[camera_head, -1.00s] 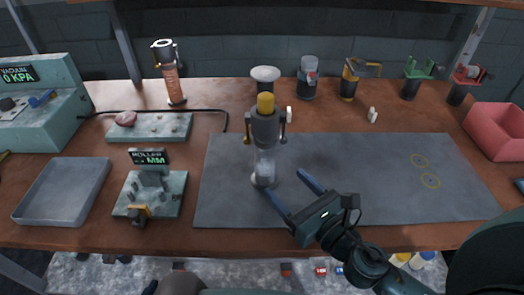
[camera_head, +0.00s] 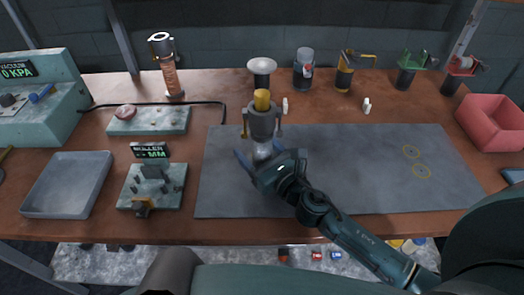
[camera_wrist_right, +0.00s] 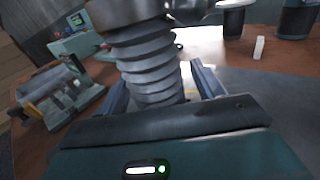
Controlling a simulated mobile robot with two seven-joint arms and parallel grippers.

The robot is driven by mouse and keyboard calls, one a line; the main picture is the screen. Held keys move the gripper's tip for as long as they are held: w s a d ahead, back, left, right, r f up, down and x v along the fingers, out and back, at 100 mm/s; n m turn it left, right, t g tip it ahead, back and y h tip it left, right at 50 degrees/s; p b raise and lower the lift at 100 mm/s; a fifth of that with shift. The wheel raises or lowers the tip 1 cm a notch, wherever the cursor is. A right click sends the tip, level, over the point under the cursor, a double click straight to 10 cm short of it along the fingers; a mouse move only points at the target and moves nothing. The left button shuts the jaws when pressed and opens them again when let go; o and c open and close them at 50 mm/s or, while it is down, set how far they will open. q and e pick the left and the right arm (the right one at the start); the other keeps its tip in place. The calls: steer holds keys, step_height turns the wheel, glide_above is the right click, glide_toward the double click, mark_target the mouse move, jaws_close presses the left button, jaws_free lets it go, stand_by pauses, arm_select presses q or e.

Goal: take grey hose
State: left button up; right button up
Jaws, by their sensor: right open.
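The grey hose is a ribbed grey tube hanging under a dark grey holder with a yellow top (camera_head: 263,118), standing upright on the grey mat. In the head view, its lower part is mostly hidden by my right gripper (camera_head: 262,162). In the right wrist view, the ribbed grey hose (camera_wrist_right: 147,62) stands between the two blue fingers of my right gripper (camera_wrist_right: 162,88). The fingers are open, one on each side, with the mat showing beside the right finger. My left gripper is not in view.
The grey mat (camera_head: 350,180) is clear to the right. A roller device (camera_head: 153,180) and a grey tray (camera_head: 68,185) are at left. A copper-coloured ribbed hose (camera_head: 171,75) stands at the back. Several holders line the back edge. A red bin (camera_head: 492,122) is at right.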

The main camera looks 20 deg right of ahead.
steer(key=c, duration=1.3)
steer(key=shift+r, duration=0.1)
steer(key=shift+r, duration=0.1)
